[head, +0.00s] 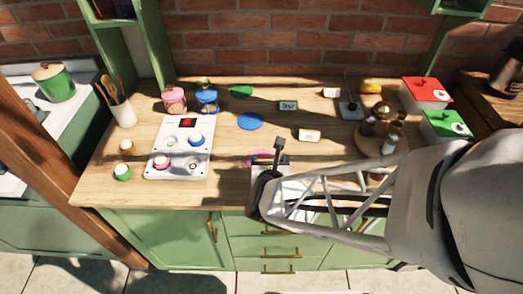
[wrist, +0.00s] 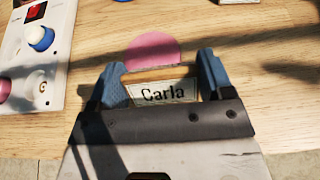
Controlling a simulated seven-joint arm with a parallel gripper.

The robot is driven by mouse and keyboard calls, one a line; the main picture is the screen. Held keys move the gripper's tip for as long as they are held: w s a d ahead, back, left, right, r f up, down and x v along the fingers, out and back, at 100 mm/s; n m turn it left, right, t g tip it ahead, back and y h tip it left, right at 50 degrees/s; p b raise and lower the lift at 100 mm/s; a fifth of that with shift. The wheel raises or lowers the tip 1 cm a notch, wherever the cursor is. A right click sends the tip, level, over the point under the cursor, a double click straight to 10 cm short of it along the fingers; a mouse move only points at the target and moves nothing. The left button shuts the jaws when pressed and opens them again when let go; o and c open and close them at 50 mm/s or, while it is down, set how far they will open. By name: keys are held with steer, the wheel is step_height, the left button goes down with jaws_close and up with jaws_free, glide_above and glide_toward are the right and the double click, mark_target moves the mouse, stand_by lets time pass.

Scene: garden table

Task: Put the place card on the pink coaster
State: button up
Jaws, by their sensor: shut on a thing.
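My gripper (wrist: 162,80) is shut on a place card (wrist: 165,92) that reads "Carla", with one blue fingertip at each end of it. The pink coaster (wrist: 153,49) lies flat on the table just beyond the card in the wrist view, and the card's top edge hides its near part. I cannot tell how high the card is above the table. In the head view my gripper (head: 268,172) is near the front edge of the table, and the pink coaster (head: 257,157) shows only partly behind it. The held card cannot be made out there.
A white panel (head: 160,168) with knobs stands to the left. A blue coaster (head: 250,121), a green one (head: 241,91) and other cards (head: 309,135) lie farther back. A round wooden board (head: 366,143) with bottles is at right. Bare wood surrounds the pink coaster.

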glide_above(261, 155)
steer(key=s, duration=0.2)
steer(key=shift+s+f, duration=0.2)
steer(key=shift+f, duration=0.1)
steer(key=shift+f, duration=0.1)
steer(key=shift+f, duration=1.65)
steer(key=shift+f, duration=0.15)
steer(key=o, duration=0.9)
steer(key=shift+s+r, duration=0.1)
steer(key=shift+r, duration=0.1)
steer(key=shift+s+r, duration=0.2)
steer(key=shift+s, duration=0.25)
steer(key=shift+v, duration=5.45)
